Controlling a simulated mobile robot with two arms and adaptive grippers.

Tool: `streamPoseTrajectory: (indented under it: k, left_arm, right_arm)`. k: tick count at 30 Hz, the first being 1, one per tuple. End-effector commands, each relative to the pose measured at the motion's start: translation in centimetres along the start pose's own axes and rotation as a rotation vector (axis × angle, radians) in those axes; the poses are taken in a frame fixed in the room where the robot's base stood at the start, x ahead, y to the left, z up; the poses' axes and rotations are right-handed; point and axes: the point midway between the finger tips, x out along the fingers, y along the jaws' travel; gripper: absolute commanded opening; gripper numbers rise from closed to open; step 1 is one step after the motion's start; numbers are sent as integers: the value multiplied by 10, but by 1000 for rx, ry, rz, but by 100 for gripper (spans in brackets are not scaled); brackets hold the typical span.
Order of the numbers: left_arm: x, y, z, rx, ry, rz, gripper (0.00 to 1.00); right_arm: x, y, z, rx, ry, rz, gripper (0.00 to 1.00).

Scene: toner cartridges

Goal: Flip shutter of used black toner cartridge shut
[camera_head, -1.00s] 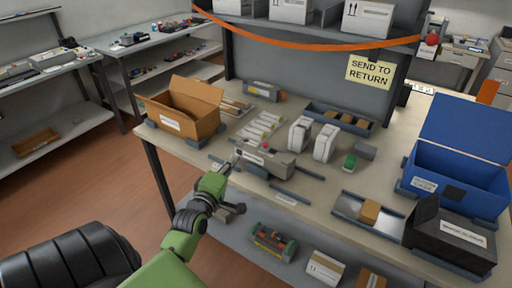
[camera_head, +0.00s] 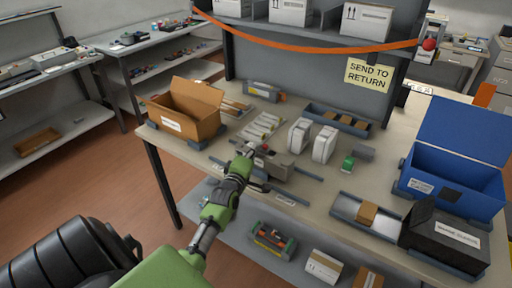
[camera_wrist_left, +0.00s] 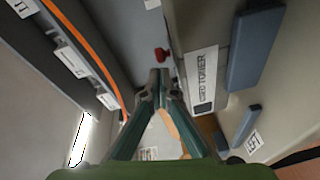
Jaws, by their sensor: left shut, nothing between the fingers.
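The used toner cartridge (camera_head: 280,167) is a grey block on the workbench, partly hidden behind my left gripper (camera_head: 248,149). A small red part (camera_head: 266,147) shows at its top left. In the left wrist view its "USED TONER" label (camera_wrist_left: 201,80) runs beside my fingers, and a red piece (camera_wrist_left: 161,54) sits just beyond the fingertips. My left gripper (camera_wrist_left: 159,76) is shut and empty, close to the cartridge; I cannot tell whether it touches. The shutter's position is not clear. My right gripper is not in view.
Blue-grey rails (camera_wrist_left: 255,45) flank the cartridge. An open cardboard box (camera_head: 184,125) stands left, white boxes (camera_head: 324,143) stand behind, and a blue bin (camera_head: 455,180) and black case (camera_head: 440,237) stand right. An orange strap (camera_head: 310,43) hangs across the rack above.

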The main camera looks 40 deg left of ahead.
Motion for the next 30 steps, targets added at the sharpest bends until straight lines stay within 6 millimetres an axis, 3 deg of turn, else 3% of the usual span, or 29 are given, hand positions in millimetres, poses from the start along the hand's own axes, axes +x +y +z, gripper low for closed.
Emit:
streamPoseTrajectory:
  k: [12,21,30]
  left_arm:
    - [0,0,5,0,0,-1,0]
    - [-8,8,37,-2,0,-1,0]
    - [-8,7,40,1,0,0,0]
  right_arm:
    - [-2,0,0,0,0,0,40]
    - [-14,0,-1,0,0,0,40]
    - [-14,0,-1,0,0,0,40]
